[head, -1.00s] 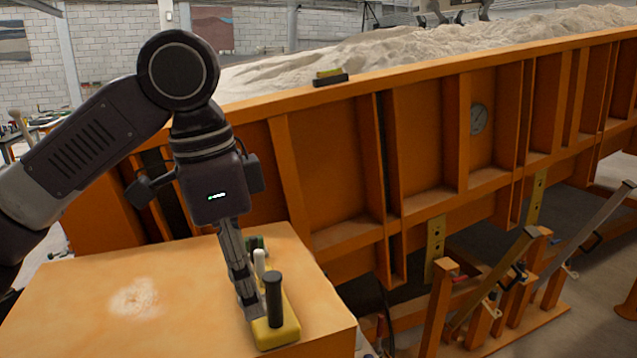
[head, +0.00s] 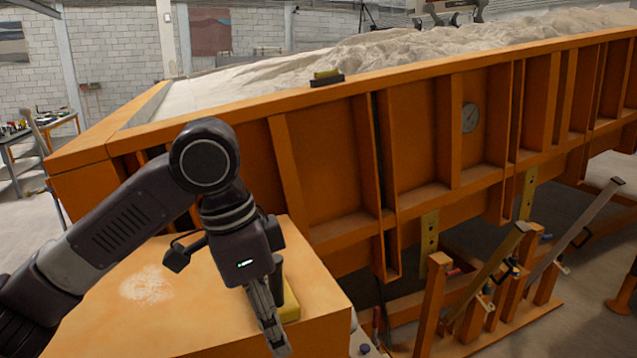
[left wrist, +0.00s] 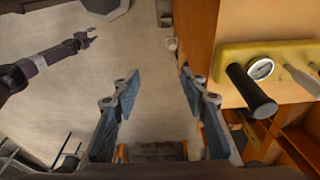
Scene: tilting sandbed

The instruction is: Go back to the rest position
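My left gripper (head: 272,330) hangs down in front of the orange block in the head view. In the left wrist view its two fingers (left wrist: 158,90) are spread, with only bare floor between them. A yellow control box (left wrist: 235,58) with a black lever (left wrist: 250,90), a round gauge and a pale lever is to the right of the fingers and apart from them. In the head view this yellow box (head: 291,305) is partly hidden behind my gripper. My right gripper (left wrist: 91,36) shows small at the upper left of the left wrist view, fingers apart and empty.
The orange block (head: 200,290) stands below my left arm. Behind it is the long orange sandbed wall (head: 340,180), with a small level on its rim (head: 327,80). Orange posts and levers (head: 480,290) stand at the lower right.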

